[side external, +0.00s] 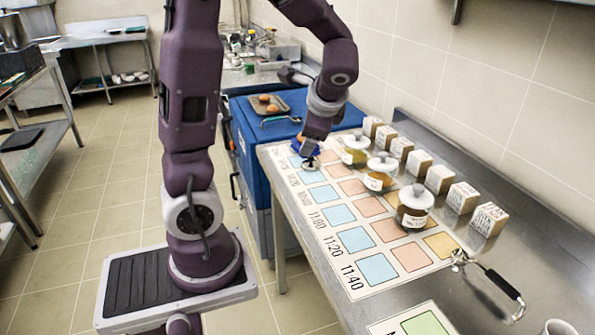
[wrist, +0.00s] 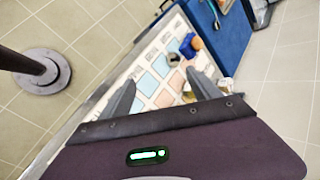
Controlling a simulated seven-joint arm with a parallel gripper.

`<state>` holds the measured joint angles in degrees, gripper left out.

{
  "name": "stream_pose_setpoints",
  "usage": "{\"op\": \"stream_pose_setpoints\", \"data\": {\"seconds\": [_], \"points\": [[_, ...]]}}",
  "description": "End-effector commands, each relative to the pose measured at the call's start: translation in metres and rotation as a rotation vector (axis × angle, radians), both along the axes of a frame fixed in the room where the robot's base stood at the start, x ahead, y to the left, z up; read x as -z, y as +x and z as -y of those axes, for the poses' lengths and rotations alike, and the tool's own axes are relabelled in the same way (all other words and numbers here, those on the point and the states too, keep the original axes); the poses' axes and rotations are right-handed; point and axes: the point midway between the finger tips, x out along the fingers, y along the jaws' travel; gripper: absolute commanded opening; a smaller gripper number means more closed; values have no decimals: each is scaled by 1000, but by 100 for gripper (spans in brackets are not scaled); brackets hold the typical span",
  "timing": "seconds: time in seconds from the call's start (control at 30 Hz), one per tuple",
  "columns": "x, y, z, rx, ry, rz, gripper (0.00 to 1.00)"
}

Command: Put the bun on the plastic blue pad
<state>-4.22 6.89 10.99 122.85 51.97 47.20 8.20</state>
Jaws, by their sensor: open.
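My gripper (side external: 311,148) is open and empty, low over the far end of the printed chart on the steel counter. Its two fingers are spread in the wrist view (wrist: 163,88). In the side view the arm partly hides the blue thing (side external: 305,147).
A round grey item with a dark centre (side external: 311,164) lies on the chart (side external: 375,295). White-lidded jars (side external: 415,207) and a row of labelled blocks (side external: 464,197) stand to the right. The chart's near squares are clear.

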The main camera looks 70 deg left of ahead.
Motion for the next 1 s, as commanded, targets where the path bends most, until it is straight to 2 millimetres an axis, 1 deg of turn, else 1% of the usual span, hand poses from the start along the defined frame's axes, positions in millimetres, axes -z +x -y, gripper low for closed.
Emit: {"op": "stream_pose_setpoints", "data": {"seconds": [0.03,0.07,0.1,0.17,0.2,0.3,0.33,0.4,0.5,1.0], "points": [[-16,-18,38,-63,-113,128,72],[-22,-29,63,-103,-191,198,72],[-30,-44,94,-149,-292,281,72],[-38,-65,136,-203,-437,380,72],[-42,-78,160,-231,-524,432,72],[-49,-103,204,-277,-691,516,72],[-50,-108,213,-285,-726,529,72],[-52,-116,226,-297,-781,551,72],[-53,-119,232,-304,-806,559,72],[-53,-118,231,-304,-804,559,72]]}}
